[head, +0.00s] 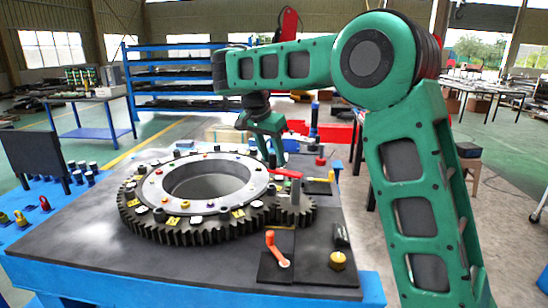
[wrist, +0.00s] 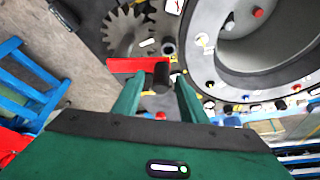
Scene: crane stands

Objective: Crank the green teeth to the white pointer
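A large dark ring gear (head: 190,234) lies flat on the table, with coloured studs and yellow and white tags around its top. A small pinion gear (head: 298,212) meshes at its right side; it also shows in the wrist view (wrist: 124,30). A red crank arm (head: 288,173) sits above the pinion and also shows in the wrist view (wrist: 122,65). Its dark knob (wrist: 161,75) is between my fingers, with gaps at both sides. My gripper (wrist: 158,84) is open around the knob. I cannot clearly make out the green teeth or the white pointer.
An orange-handled lever (head: 274,250) and a yellow knob (head: 337,261) stand at the table's front right. A dark upright panel (head: 34,157) and several coloured pegs are at the left. A blue rack (head: 170,75) stands behind. The front left tabletop is clear.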

